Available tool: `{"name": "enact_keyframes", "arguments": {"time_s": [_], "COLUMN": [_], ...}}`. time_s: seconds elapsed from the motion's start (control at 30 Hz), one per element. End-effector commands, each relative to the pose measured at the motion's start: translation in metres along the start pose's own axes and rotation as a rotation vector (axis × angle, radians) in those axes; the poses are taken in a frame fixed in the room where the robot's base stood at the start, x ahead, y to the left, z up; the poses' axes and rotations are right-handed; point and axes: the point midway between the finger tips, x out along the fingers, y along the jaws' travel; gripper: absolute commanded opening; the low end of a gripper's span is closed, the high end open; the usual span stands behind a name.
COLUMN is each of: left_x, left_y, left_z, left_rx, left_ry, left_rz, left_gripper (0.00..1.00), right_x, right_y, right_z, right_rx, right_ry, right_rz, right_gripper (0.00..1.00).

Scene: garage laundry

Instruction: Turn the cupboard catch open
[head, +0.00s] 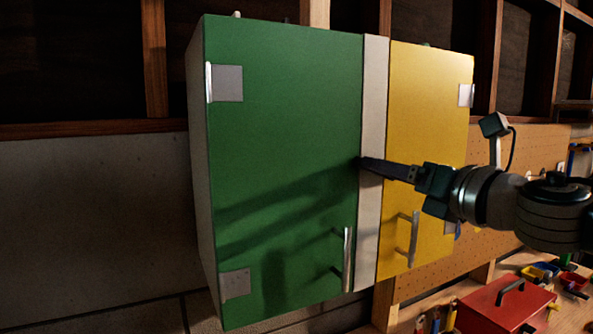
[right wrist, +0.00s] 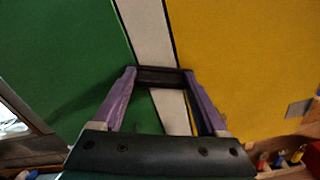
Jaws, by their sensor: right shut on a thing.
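The cupboard has a green door (head: 285,150) on the left and a yellow door (head: 430,140) on the right, with a pale strip (head: 372,215) between them. Both doors look shut. The catch (right wrist: 160,78) is a short dark bar lying across the pale strip in the right wrist view. My right gripper (head: 366,163) reaches in from the right and is shut on the catch, one finger at each end of it. In the head view the fingers hide most of the catch. My left gripper is not in view.
Metal handles stand out from the green door (head: 347,260) and the yellow door (head: 414,240) near their lower edges. A red toolbox (head: 505,305) and small tools lie on the bench at the lower right. The wall left of the cupboard is bare.

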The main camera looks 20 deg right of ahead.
Motion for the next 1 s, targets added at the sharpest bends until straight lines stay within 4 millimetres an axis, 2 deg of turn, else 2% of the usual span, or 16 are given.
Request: {"name": "enact_keyframes", "arguments": {"time_s": [1.0], "left_x": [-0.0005], "left_y": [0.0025], "left_z": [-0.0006], "left_rx": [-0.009], "left_ry": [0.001], "left_rz": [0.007], "left_gripper": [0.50], "right_x": [0.0001], "right_y": [-0.0029], "right_z": [-0.0001], "right_rx": [0.950], "right_ry": [-0.002], "right_rz": [0.001], "right_gripper": [0.19]}}
